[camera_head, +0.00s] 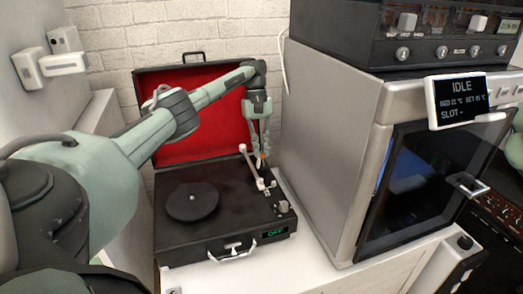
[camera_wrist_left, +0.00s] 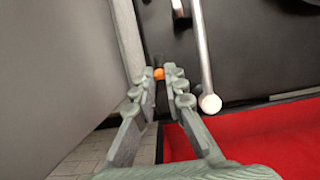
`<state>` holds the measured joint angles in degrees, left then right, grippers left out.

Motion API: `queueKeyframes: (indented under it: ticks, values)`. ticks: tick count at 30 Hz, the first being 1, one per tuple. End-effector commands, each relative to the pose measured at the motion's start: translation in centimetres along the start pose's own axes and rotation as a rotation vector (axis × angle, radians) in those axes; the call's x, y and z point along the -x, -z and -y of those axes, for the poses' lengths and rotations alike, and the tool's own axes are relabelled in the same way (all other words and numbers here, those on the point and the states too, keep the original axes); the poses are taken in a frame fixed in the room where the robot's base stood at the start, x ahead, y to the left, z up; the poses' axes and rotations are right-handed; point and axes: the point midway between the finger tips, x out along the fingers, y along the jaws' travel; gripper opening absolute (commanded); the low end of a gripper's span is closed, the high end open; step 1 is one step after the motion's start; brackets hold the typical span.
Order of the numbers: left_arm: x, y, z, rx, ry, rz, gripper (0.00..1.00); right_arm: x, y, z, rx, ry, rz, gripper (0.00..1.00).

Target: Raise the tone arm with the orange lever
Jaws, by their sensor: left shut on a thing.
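The record player (camera_head: 190,240) is a black case with its red-lined lid open, standing on a white surface. Its tone arm (camera_head: 250,165) is a pale rod at the right of the deck, and it also shows in the left wrist view (camera_wrist_left: 203,50). My left gripper (camera_head: 262,155) reaches down at the back right of the deck. In the left wrist view its fingers (camera_wrist_left: 160,78) are shut on the orange lever (camera_wrist_left: 159,73), of which only the orange tip shows. I cannot tell whether the tone arm is raised. My right gripper is not in view.
A large grey machine (camera_head: 325,130) with an "IDLE" display (camera_head: 460,100) stands close to the right of the player. The red lid (camera_head: 195,125) rises behind the deck. The round platter (camera_head: 192,201) is bare, and a silver knob (camera_head: 283,206) sits at the front right.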

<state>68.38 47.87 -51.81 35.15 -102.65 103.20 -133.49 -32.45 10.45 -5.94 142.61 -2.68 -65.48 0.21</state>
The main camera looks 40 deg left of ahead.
Motion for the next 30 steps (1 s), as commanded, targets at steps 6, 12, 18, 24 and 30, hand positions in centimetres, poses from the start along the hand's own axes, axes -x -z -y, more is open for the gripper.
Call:
queueKeyframes:
  ticks: [6,12,18,24,30]
  values:
    - [0.1,0.1,0.0,0.001,-0.002,-0.003,0.00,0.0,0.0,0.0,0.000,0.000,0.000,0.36]
    - [0.1,0.1,0.0,0.001,-0.002,-0.002,0.30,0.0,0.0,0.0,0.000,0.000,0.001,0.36]
    - [0.0,0.0,0.0,0.001,-0.001,-0.001,0.33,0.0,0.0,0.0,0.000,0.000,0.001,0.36]
    - [0.6,-0.1,0.0,0.000,-0.002,-0.002,0.33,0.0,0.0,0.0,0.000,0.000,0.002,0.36]
    - [3.8,-1.1,-0.1,-0.001,-0.005,-0.004,0.33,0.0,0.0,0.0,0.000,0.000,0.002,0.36]
